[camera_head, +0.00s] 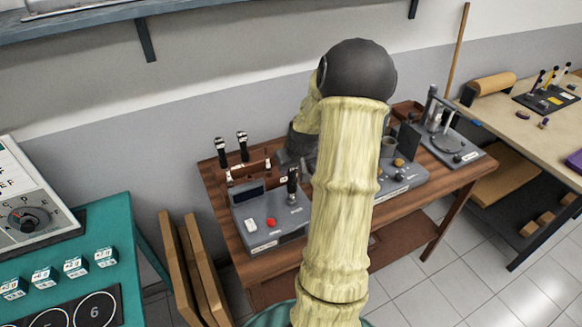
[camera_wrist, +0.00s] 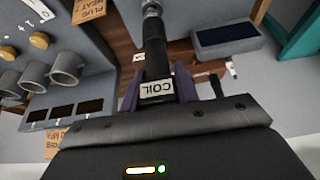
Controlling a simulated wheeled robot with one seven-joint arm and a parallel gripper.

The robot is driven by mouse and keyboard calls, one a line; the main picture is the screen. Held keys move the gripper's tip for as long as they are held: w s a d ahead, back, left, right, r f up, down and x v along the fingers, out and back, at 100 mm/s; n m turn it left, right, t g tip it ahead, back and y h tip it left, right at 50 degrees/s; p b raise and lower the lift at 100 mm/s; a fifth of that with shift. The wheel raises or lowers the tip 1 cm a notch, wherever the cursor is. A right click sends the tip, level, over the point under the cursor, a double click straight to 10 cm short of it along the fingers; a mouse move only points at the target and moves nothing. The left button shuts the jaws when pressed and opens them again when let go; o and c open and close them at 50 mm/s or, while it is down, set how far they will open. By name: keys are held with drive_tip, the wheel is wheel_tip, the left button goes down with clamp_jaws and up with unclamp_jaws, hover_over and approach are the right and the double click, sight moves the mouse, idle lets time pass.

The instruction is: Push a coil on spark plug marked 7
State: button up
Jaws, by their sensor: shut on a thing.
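My gripper (camera_wrist: 157,88) is shut on a black coil with a white label reading COIL (camera_wrist: 157,88), between its dark purple fingers. In the head view my gripper is mostly hidden behind my arm. A metal-coloured part (camera_wrist: 151,8) shows at the coil's far end; I cannot tell whether it is a plug or whether they touch. Two more dark coils (camera_head: 220,152) (camera_head: 243,146) stand at the bench's back left. A dark upright piece (camera_head: 292,186) stands by the grey box near my gripper; I cannot tell what it is. No spark plug marked 7 can be read.
The grey box (camera_head: 272,236) has a dark screen (camera_wrist: 226,38) and a red button (camera_head: 271,221). Grey cups (camera_wrist: 67,68) stand on another unit to the right in the head view. A stand (camera_head: 447,140) is at the right end of the wooden bench (camera_head: 222,202). Brown boards (camera_head: 190,265) lean at left.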

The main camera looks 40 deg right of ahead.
drive_tip(key=shift+f+b, duration=0.35)
drive_tip(key=shift+f, duration=0.15)
idle(0.4)
drive_tip(key=o, duration=1.1)
drive_tip(key=shift+r, duration=0.1)
drive_tip(key=shift+r+p, duration=2.9)
drive_tip(key=shift+r, duration=0.8)
